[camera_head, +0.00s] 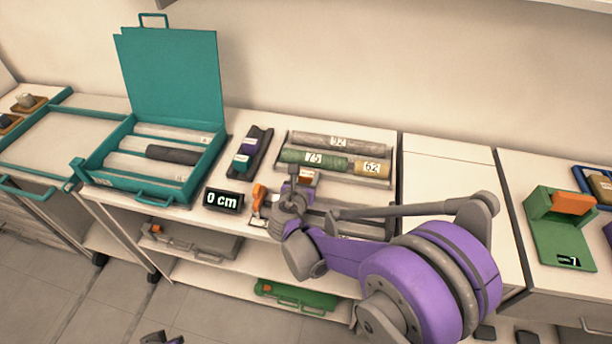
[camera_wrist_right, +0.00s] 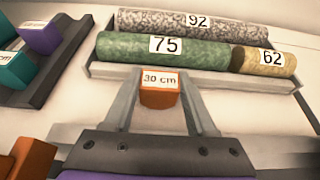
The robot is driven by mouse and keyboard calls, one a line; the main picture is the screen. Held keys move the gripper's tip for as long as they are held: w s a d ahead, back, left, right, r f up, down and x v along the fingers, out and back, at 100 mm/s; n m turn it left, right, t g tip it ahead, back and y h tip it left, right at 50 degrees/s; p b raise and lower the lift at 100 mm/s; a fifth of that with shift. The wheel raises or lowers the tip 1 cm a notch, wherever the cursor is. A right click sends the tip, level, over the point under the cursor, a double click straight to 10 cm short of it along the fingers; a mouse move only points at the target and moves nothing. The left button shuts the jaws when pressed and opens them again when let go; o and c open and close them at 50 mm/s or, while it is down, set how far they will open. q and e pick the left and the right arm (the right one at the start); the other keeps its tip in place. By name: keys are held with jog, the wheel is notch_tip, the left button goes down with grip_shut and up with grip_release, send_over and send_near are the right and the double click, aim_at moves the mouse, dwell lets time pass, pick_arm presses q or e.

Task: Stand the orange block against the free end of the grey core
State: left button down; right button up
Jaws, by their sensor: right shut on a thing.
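My right gripper (camera_wrist_right: 160,88) is shut on the orange block (camera_wrist_right: 159,94), which has a white label reading 30 cm. In the head view the block (camera_head: 308,178) is partly hidden by my gripper (camera_head: 300,184). The grey speckled core (camera_head: 340,142), labelled 92, lies in the back row of a core tray; it also shows in the wrist view (camera_wrist_right: 225,27). The block is in front of the tray, apart from the grey core. A dark and purple part at the bottom edge of the head view seems to be my left gripper (camera_head: 160,339); its fingers cannot be made out.
The green core 75 (camera_head: 300,157) and tan core 62 (camera_head: 370,167) lie end to end before the grey core. A dark rack (camera_head: 262,160) holds purple and teal blocks. A 0 cm display (camera_head: 223,200), orange tool (camera_head: 258,195) and open teal case (camera_head: 150,195) stand left.

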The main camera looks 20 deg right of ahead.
jog(key=shift+f, duration=0.1)
jog(key=o, duration=1.4)
jog(key=shift+c, duration=0.2)
